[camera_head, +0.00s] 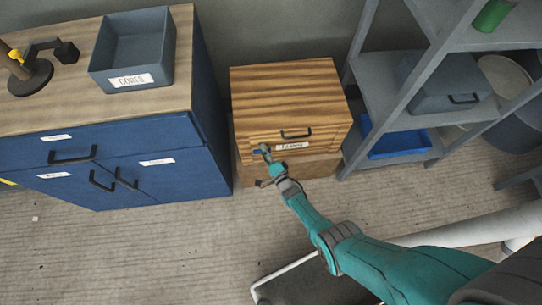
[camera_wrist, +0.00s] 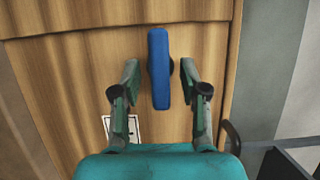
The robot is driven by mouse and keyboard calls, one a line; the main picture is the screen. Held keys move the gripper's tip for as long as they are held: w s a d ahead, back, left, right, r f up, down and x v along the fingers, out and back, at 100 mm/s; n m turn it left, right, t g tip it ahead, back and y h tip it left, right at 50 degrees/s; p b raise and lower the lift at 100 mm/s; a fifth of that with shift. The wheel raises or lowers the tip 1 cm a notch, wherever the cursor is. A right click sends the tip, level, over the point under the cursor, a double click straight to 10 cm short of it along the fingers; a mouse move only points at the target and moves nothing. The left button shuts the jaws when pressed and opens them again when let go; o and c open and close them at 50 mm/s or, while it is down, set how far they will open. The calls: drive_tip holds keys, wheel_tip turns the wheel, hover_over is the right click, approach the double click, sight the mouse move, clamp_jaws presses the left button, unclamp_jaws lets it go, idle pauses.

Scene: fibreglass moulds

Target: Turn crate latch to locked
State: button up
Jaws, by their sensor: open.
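The wooden crate (camera_head: 285,88) stands on the floor between the blue cabinet and the grey shelf. Its latch is a blue bar (camera_wrist: 158,68) on the wooden front, running up and down in the wrist view, on a dark round pivot. My gripper (camera_head: 264,153) is at the left part of the crate's front in the head view. In the wrist view my gripper (camera_wrist: 160,75) is open, with one finger on each side of the blue bar and a visible gap on both sides. In the head view the latch is small and partly hidden by the gripper.
A white label (camera_head: 291,146) and a black handle (camera_head: 296,134) are on the crate's front. The blue cabinet (camera_head: 150,135) stands close on the left. The grey shelf (camera_head: 400,100) with a blue tray (camera_head: 400,143) is close on the right. Floor in front is partly open.

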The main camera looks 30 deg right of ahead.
drive_tip(key=s+d, duration=0.1)
drive_tip(key=s, duration=1)
drive_tip(key=shift+s, duration=0.3)
drive_tip(key=s+a+r+n+g+h, duration=0.1)
drive_tip(key=s+r+n, duration=0.5)
drive_tip(key=s, duration=0.5)
drive_tip(key=s+a+r+n+g, duration=0.1)
drive_tip(key=s+r+n, duration=0.2)
drive_tip(key=s+r, duration=0.65)
drive_tip(key=s+r+n, duration=0.4)
drive_tip(key=s+r, duration=0.1)
drive_tip(key=r, duration=0.6)
drive_tip(key=s+r+n+g, duration=0.1)
drive_tip(key=s+r+n, duration=0.3)
drive_tip(key=r, duration=0.8)
drive_tip(key=shift+s+d, duration=0.15)
drive_tip(key=shift+s, duration=0.55)
